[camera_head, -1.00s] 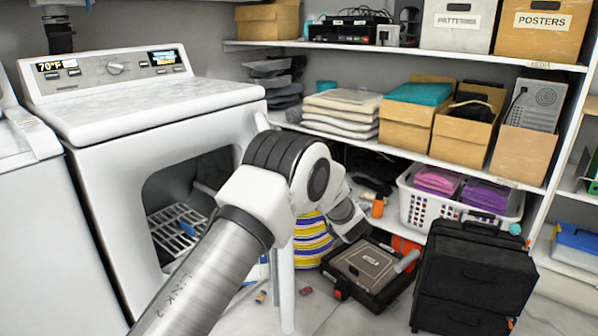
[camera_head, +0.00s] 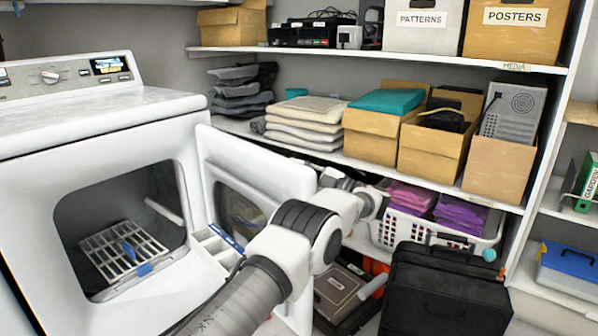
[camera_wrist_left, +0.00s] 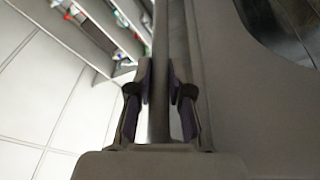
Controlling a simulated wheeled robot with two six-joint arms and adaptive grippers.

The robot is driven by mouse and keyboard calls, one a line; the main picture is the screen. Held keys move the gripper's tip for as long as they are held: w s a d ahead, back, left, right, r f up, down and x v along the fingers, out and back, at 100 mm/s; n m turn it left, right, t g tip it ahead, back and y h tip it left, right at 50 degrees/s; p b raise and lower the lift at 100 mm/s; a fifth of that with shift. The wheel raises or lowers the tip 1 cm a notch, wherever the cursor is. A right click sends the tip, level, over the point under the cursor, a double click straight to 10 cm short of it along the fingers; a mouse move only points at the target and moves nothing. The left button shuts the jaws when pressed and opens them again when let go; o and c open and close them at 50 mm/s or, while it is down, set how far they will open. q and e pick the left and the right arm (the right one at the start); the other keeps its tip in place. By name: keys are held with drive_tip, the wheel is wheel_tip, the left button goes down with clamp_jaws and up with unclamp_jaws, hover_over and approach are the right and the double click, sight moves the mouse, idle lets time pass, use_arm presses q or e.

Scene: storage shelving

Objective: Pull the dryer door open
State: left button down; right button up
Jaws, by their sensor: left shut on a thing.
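The white dryer (camera_head: 30,215) stands at the left in the head view. Its door (camera_head: 257,160) stands wide open, swung out to the right of the opening. The wire rack (camera_head: 125,250) inside shows through the opening. My left arm reaches up from the bottom to the door's free edge. In the left wrist view, my left gripper (camera_wrist_left: 160,92) is shut on the door edge (camera_wrist_left: 160,120), with one finger on each side of it. In the head view the fingertips are hard to make out near the door's right edge. My right gripper is not in view.
Shelves with folded towels (camera_head: 305,120) and cardboard boxes (camera_head: 430,150) stand behind and right of the door. A white laundry basket (camera_head: 393,230) sits low behind my arm. A black case (camera_head: 445,290) stands on the floor at the right.

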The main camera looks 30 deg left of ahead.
use_arm(q)
drive_tip(key=c, duration=1.3)
unclamp_jaws()
drive_tip(key=shift+c, duration=0.2)
drive_tip(key=shift+a, duration=0.15)
drive_tip(key=v, duration=0.7)
drive_tip(key=shift+d, duration=0.25)
drive_tip(key=shift+f, duration=0.15)
